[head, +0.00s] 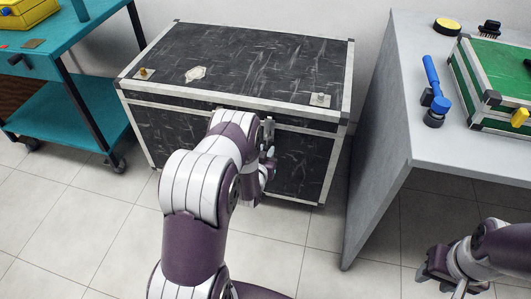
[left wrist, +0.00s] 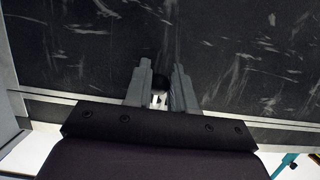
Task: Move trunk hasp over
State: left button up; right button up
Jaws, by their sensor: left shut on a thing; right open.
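The trunk (head: 250,62) is black with scuffed sides and pale metal edging, and its lid is down. My left gripper (head: 268,165) is at the middle of the trunk's front face, partly hidden behind my left forearm. The trunk hasp (head: 268,128) is a small metal strip just below the lid seam there, largely covered by my arm and gripper. In the left wrist view, the fingers are close together around a small dark knob (left wrist: 161,83) on the hasp, with a bit of bright metal below it. My right gripper (head: 440,282) is open and empty at lower right, over the floor.
A grey table (head: 430,140) stands close to the trunk's right side, with a green case (head: 495,65) and a blue tool (head: 434,80) on it. A teal cart (head: 85,115) stands at left with a yellow box (head: 25,12). The tiled floor in front is clear.

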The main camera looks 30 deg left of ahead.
pick_arm(q)
jog(key=shift+b+x, duration=0.6)
jog(key=shift+x, duration=0.3)
jog(key=o, duration=0.9)
